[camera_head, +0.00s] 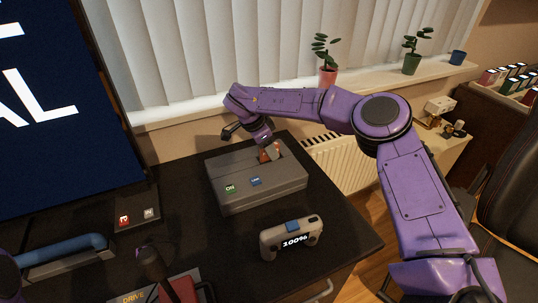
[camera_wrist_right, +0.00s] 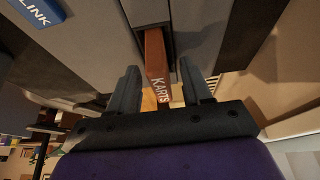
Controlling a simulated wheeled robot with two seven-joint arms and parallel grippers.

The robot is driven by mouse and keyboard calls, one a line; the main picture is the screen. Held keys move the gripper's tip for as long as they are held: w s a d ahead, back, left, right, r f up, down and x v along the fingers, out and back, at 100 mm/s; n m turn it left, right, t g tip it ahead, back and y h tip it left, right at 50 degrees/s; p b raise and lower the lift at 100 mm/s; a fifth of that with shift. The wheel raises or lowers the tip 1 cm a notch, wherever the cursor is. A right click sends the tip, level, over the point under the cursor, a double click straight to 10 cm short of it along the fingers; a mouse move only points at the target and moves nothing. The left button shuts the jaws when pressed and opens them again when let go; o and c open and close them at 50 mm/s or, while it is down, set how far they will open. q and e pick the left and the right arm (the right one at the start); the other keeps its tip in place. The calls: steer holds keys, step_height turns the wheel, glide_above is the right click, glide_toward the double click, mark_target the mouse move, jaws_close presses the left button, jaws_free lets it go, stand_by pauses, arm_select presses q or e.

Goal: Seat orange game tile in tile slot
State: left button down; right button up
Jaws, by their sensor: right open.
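The orange game tile (camera_wrist_right: 156,62), marked KARTS, stands in a dark slot of the grey console (camera_wrist_right: 92,45) in the right wrist view. Its lower end sticks out of the slot between my fingers; how deep it sits is hidden. In the head view the tile (camera_head: 264,156) shows small at the back of the console (camera_head: 262,196). My right gripper (camera_wrist_right: 161,88) is open, with one finger on each side of the tile and visible gaps to it. In the head view my right gripper (camera_head: 262,138) is just behind the slot. My left gripper is not in view.
A grey controller (camera_head: 291,239) reading 100% lies in front of the console. A blue bar (camera_head: 62,254) and a small button box (camera_head: 137,212) are at the left. A radiator (camera_head: 340,160) and potted plants (camera_head: 326,75) on the sill are behind.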

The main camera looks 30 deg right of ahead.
steer(key=shift+w+d+f, duration=0.1)
steer(key=shift+d+f, duration=0.1)
steer(key=shift+f, duration=0.15)
jaws_close()
